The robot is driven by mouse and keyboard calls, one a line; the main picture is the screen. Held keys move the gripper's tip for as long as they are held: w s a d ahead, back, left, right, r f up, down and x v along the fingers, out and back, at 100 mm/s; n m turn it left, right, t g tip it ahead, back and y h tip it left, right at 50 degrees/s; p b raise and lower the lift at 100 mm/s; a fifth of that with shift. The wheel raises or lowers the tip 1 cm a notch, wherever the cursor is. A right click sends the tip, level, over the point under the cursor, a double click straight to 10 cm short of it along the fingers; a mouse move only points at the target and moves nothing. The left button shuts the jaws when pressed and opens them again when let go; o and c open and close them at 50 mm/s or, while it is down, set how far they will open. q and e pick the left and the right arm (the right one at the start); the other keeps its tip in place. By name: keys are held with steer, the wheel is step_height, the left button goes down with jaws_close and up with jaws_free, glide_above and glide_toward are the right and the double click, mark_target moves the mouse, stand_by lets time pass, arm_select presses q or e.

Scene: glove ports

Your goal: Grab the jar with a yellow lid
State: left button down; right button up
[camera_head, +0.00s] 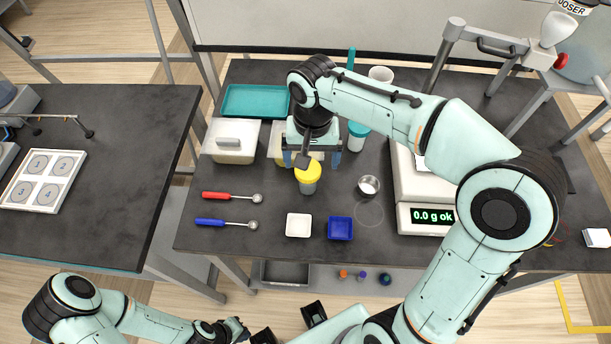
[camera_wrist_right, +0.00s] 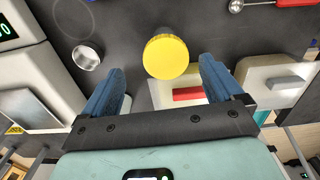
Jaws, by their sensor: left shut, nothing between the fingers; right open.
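The jar with a yellow lid (camera_head: 308,178) stands upright on the dark table, near its middle. In the right wrist view its round yellow lid (camera_wrist_right: 166,57) lies ahead of and between the fingertips. My right gripper (camera_head: 312,158) is open above and just behind the jar, its fingers pointing down, not closed on it. In the wrist view the right gripper (camera_wrist_right: 160,80) has one blue finger on each side. My left gripper (camera_head: 236,328) is shut and empty at the bottom, off the table's front edge.
A lidded container (camera_head: 232,141) and a teal tray (camera_head: 256,101) stand at the left. A red-handled scoop (camera_head: 232,196), a blue-handled scoop (camera_head: 226,223), a white dish (camera_head: 299,225), a blue dish (camera_head: 340,229) and a metal cup (camera_head: 368,186) lie around. A scale (camera_head: 432,218) is at right.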

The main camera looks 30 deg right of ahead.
mark_target(311, 170)
step_height(311, 170, down, 3)
steer(key=shift+f, duration=0.1)
steer(key=shift+w+a+f, duration=0.15)
steer(key=shift+f, duration=1.35)
steer(key=shift+w+a+f, duration=0.1)
steer(key=shift+f, duration=1.4)
steer(key=shift+c, duration=0.2)
steer(key=c, duration=1.2)
steer(key=shift+r, duration=0.1)
